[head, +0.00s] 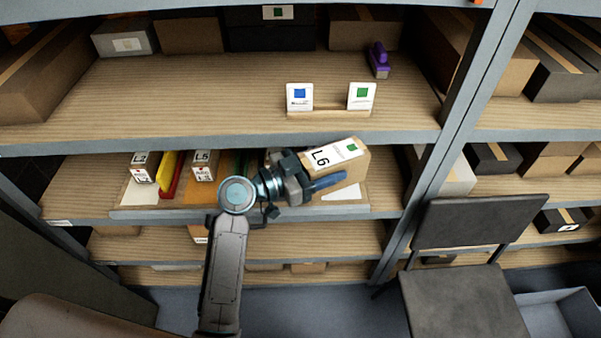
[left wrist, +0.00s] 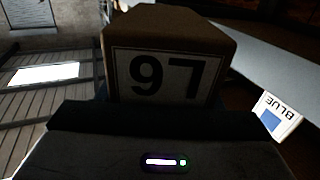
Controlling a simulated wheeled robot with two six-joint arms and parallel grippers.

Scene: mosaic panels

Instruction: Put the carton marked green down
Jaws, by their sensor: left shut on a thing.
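My left gripper (head: 316,184) is shut on a brown carton (head: 357,168) marked L6, with a green square on its white label. It holds the carton tilted at the right end of a tray (head: 140,213) on the middle shelf. Whether the carton touches the tray is hard to tell. In the left wrist view the carton (left wrist: 170,35) shows its L6 label upside down. A card with a green square (head: 361,96) and one with a blue square (head: 299,97) stand on a wooden strip on the shelf above. My right gripper is out of view.
The tray's left part holds cartons marked L2 (head: 144,168) and L5 (head: 204,165), with yellow and red dividers. A purple object (head: 378,60) sits on the upper shelf, whose front is mostly clear. A dark chair (head: 465,300) stands at the right.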

